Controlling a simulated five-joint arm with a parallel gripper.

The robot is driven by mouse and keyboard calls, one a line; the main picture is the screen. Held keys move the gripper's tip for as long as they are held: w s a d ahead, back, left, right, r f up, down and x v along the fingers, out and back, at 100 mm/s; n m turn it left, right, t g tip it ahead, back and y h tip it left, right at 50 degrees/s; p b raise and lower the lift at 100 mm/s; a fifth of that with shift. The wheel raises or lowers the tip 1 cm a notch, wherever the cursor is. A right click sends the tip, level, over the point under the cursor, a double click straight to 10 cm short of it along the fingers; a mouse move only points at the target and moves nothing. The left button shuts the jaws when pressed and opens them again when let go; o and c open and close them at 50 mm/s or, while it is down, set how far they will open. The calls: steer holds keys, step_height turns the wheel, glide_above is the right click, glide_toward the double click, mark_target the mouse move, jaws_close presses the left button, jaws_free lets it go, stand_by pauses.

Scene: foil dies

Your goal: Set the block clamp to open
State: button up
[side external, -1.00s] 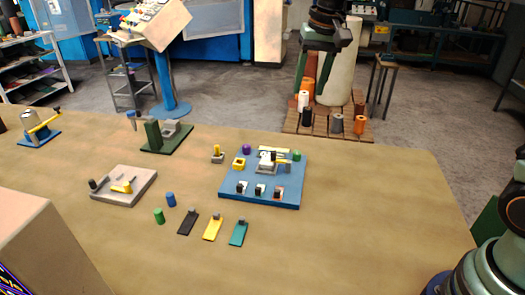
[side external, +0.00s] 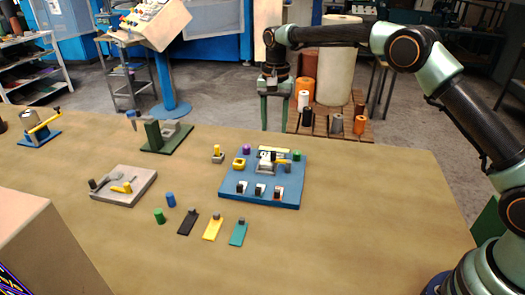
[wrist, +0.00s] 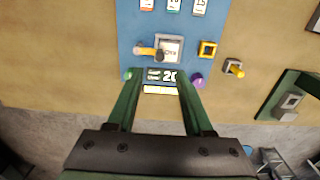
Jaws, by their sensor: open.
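The blue board (side external: 228,194) lies on the table and also shows in the wrist view (wrist: 130,25). A grey block fixture (wrist: 168,48), which looks like the block clamp, stands on it with an orange lever (wrist: 145,51) and a dark knob beside it. The lever lies to the fixture's left in the wrist view; I cannot tell its setting. In the side view the fixture (side external: 266,169) is small and partly covered by its own dark parts. My gripper (side external: 276,126) points down above the board's far side, empty and apart from the fixture. Its fingers (wrist: 161,75) are spread open.
A plate with a "20" marking and a yellow strip (wrist: 160,89) show between my fingers. A purple knob (wrist: 197,80) and a green knob (wrist: 128,76) flank them. A yellow square ring (wrist: 208,48) is nearby. A grey plate (side external: 137,178) and a green stand (side external: 153,136) lie left.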

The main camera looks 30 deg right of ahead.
mark_target(274, 152)
step_height(274, 152, down, 9)
steer(key=shift+r, duration=0.15)
jaws_close()
